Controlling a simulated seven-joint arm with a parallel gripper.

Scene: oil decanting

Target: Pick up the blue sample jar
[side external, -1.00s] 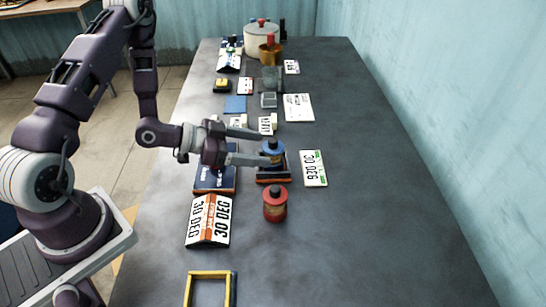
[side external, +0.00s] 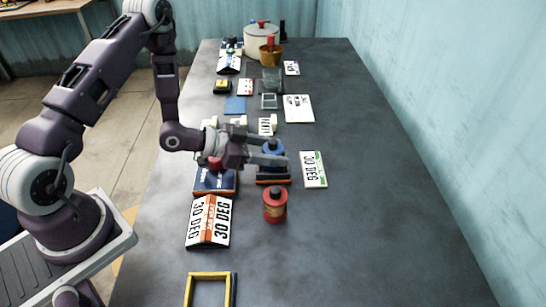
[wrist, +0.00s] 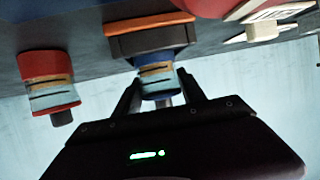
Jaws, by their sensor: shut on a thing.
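The blue sample jar (side external: 273,148), with a dark cap, stands upright at the dark, orange-edged stand (side external: 272,181) in the middle of the table. My gripper (side external: 276,157) reaches in from the left with its fingers on either side of the jar, shut on it. In the wrist view the jar (wrist: 160,80) sits between the two fingers (wrist: 160,92), and its base is close to the stand (wrist: 150,42). I cannot tell whether the jar touches the stand. The fingers hide part of the jar.
A red jar (side external: 275,206) stands just in front of the stand; it also shows in the wrist view (wrist: 48,82). A "30 DEG" card (side external: 314,169) lies to the right, and a folded "30 DEG" sign (side external: 209,221) stands front left. The table's right side is clear.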

